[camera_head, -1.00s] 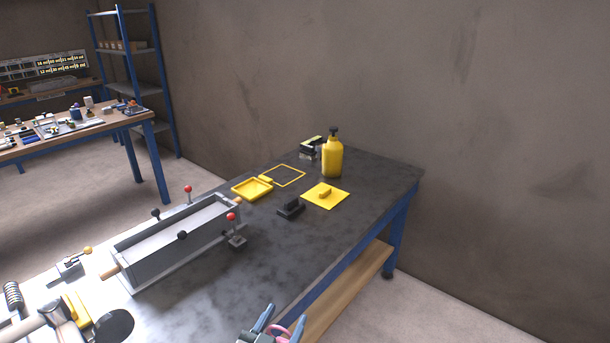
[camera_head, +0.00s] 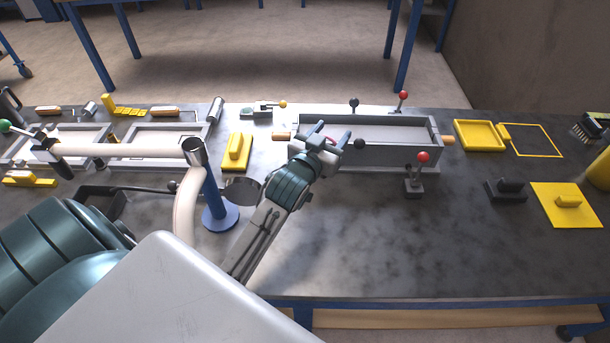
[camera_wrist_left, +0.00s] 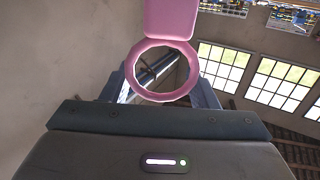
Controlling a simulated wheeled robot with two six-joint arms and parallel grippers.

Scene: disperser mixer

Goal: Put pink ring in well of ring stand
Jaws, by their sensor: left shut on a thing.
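The pink ring (camera_wrist_left: 131,72) is a round hoop with a flat pink tab, and it fills the middle of the left wrist view. My left gripper (camera_head: 332,138) is shut on it. In the head view the gripper shows in front of the near-left part of a long grey trough (camera_head: 300,152), with only a sliver of pink between its blue-grey fingers. I cannot tell its height above the table. I cannot pick out the ring stand with its well for certain. My right gripper is not in view.
A blue post on a round base (camera_head: 220,218) stands left of my forearm. Levers with red knobs (camera_head: 423,157) stand by the trough. The dark tabletop (camera_head: 400,250) is clear at front centre.

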